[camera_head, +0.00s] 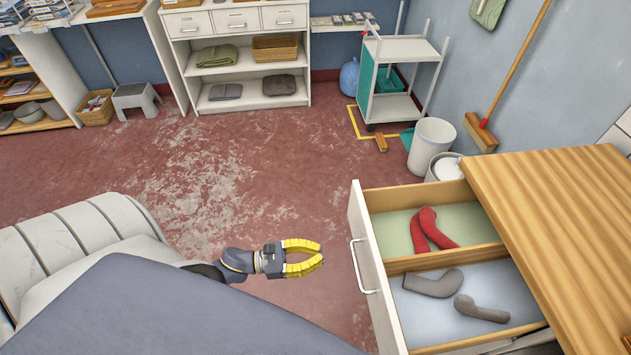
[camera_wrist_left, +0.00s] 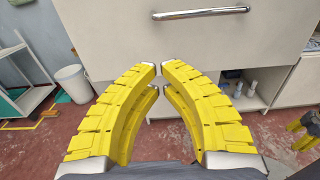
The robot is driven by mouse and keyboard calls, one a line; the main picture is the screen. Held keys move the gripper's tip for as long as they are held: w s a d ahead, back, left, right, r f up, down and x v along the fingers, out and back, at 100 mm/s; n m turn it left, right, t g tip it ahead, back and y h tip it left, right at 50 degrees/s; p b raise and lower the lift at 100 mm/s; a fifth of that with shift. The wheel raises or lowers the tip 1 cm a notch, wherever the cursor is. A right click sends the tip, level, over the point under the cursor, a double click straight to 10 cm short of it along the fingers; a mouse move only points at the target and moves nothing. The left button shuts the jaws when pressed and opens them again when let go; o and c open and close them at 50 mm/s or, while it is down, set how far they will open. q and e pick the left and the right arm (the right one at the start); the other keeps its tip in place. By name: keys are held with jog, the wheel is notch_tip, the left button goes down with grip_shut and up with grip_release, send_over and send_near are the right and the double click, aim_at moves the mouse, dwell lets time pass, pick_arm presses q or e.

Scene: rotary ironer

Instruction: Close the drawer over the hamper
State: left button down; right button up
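The drawer (camera_head: 361,232) stands pulled out from under a wooden top, at the right of the head view. Its pale front and bar handle (camera_head: 363,266) face left. One compartment holds red sock-like pieces (camera_head: 430,230), the other grey ones (camera_head: 435,284). My left gripper (camera_head: 321,255) is empty, left of the handle and apart from it, its fingertips a little apart. In the left wrist view the drawer front (camera_wrist_left: 120,40) and handle (camera_wrist_left: 200,12) are ahead of and above the fingertips. Part of my right gripper (camera_wrist_left: 308,125) shows at the right edge there. I cannot make out the hamper.
The wooden top (camera_head: 550,210) borders the drawer on the right. A white bin (camera_head: 430,145), a trolley (camera_head: 398,80) and a broom (camera_head: 482,133) stand behind. A padded pale machine (camera_head: 75,245) is at the left. The red floor (camera_head: 240,170) between is largely clear.

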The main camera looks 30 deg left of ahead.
aim_at(361, 250)
pick_arm(q)
jog(key=x, duration=1)
jog(key=shift+w+d, duration=0.2)
jog(key=shift+w, duration=0.05)
